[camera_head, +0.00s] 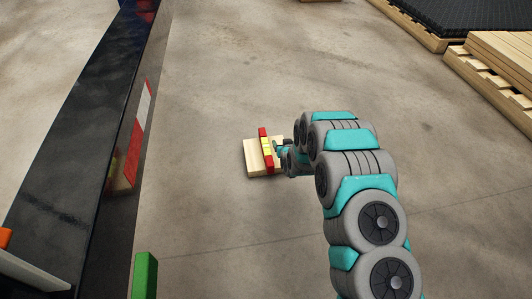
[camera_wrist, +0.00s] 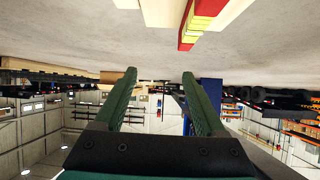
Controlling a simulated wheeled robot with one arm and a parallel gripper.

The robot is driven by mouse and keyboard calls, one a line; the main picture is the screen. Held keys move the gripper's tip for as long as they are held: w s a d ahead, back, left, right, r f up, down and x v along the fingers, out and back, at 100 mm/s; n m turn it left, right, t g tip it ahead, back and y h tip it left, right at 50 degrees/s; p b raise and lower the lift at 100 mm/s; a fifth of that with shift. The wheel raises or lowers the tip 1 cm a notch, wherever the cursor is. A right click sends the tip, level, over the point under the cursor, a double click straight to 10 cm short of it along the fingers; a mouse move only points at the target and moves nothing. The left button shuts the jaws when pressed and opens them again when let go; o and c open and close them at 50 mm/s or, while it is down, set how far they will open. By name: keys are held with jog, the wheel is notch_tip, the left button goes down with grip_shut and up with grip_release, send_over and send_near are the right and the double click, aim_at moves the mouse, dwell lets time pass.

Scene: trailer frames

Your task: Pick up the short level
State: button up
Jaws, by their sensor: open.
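The short level (camera_head: 266,150) is a small bar with red ends and a yellow middle. It sits on a pale wooden block (camera_head: 250,165) on the concrete floor. In the wrist view the level (camera_wrist: 203,22) is at the top edge, right of centre and partly cut off, with the wooden block (camera_wrist: 160,10) to its left. My gripper (camera_wrist: 159,74) is open with nothing between its two dark green fingers. In the head view it is at the level's right side, partly hidden by my arm. I cannot tell whether it touches the level.
A long black trailer side (camera_head: 75,130) with a red and white strip runs along the left. A green post (camera_head: 145,276) stands at the bottom left. Wooden pallets (camera_head: 495,75) are at the upper right. The floor around the block is clear.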

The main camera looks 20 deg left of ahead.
jog(key=t+y+b, duration=0.1)
jog(key=t, duration=0.1)
send_near(267, 148)
jog(key=w, duration=0.1)
jog(key=w+f, duration=0.1)
jog(key=w, duration=0.1)
jog(key=shift+w+a+f+n, duration=0.2)
jog(key=shift+w+a+n, duration=0.1)
jog(key=shift+a+n, duration=0.1)
jog(key=shift+w+a+f+g+y, duration=0.15)
jog(key=shift+w+a+f, duration=0.05)
jog(key=shift+w+a, duration=0.25)
jog(key=shift+w+a+f+g+y, duration=0.2)
jog(key=shift+w+a, duration=0.15)
jog(key=shift+w, duration=0.25)
jog(key=shift+w+a+f+b, duration=0.35)
jog(key=shift+w+a+f, duration=0.05)
jog(key=shift+w+a, duration=0.2)
jog(key=shift+x, duration=0.9)
jog(key=shift+w+a+f, duration=0.15)
jog(key=shift+w+a, duration=0.25)
jog(key=shift+w, duration=0.15)
grip_shut()
